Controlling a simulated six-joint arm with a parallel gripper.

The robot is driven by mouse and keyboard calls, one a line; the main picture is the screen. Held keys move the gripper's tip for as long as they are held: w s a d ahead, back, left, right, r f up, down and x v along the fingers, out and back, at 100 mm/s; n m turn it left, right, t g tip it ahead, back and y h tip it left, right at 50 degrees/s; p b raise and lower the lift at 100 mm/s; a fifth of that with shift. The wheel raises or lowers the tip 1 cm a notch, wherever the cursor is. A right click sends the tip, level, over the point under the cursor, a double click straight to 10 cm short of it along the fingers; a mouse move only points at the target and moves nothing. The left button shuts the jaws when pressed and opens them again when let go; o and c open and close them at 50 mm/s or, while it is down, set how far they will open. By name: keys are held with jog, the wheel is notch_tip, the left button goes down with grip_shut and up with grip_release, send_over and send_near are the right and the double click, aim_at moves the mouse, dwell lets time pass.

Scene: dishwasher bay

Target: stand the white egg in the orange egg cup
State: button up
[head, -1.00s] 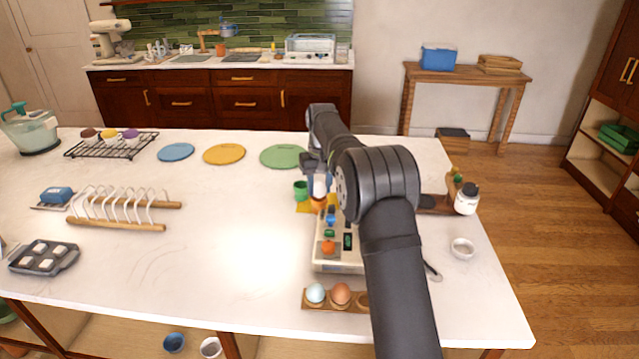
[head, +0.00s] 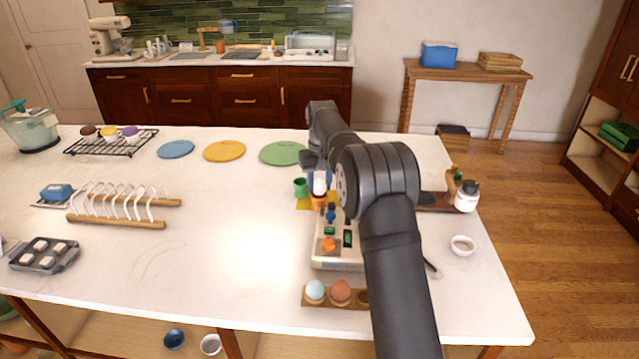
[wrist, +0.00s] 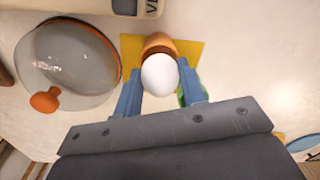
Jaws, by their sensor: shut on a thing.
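The white egg (wrist: 160,75) is between the two blue fingers of my gripper (wrist: 160,88), which is shut on it. In the head view the egg (head: 319,183) shows as a small white shape below my wrist. The orange egg cup (wrist: 158,43) shows just beyond the egg in the wrist view, partly hidden by it. In the head view the cup (head: 318,202) shows directly below the egg. I cannot tell whether the egg touches the cup or is a little above it. The cup stands on a yellow mat (wrist: 190,50).
A glass lid with an orange knob (wrist: 70,65) is close on the left in the wrist view. A green cup (head: 300,188) stands close beside the egg cup. A pale box with coloured parts (head: 335,258) and an egg rack (head: 330,302) are nearer the front.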

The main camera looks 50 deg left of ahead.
jog(key=shift+f, duration=0.6)
dwell(0.5)
jog(key=o, duration=1)
jog(key=shift+r, duration=4.05)
jog(key=shift+f, duration=0.1)
jog(key=shift+f, duration=3.75)
jog(key=shift+r, duration=0.1)
